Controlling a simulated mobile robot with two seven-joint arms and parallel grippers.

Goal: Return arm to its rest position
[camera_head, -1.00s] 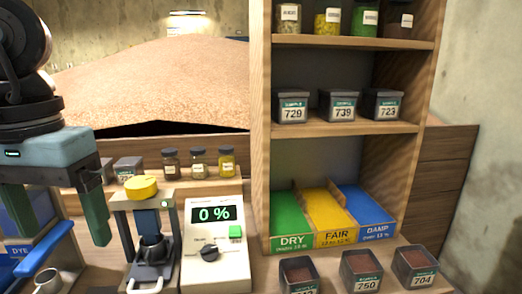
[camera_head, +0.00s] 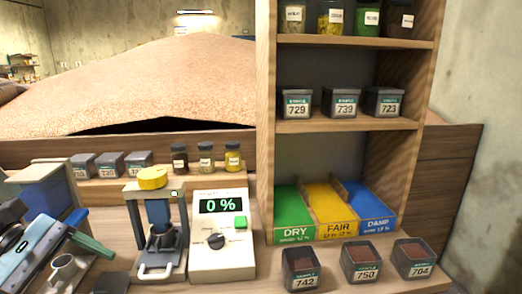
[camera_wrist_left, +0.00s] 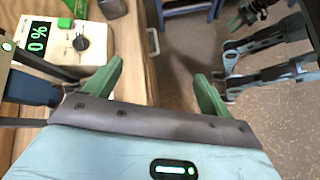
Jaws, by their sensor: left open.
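The gripper is open and empty. No right gripper can be made out in the head view. Grey jointed links of mine (camera_wrist_left: 268,65) show at the right of the left wrist view.
A press with a yellow knob (camera_head: 153,178) and a meter reading 0 % (camera_head: 221,240) stand near the gripper. A metal cup (camera_head: 66,270) is close to its finger. Sample boxes (camera_head: 361,262) line the bench front at right. The left wrist view shows open floor (camera_wrist_left: 190,45) beside the bench.

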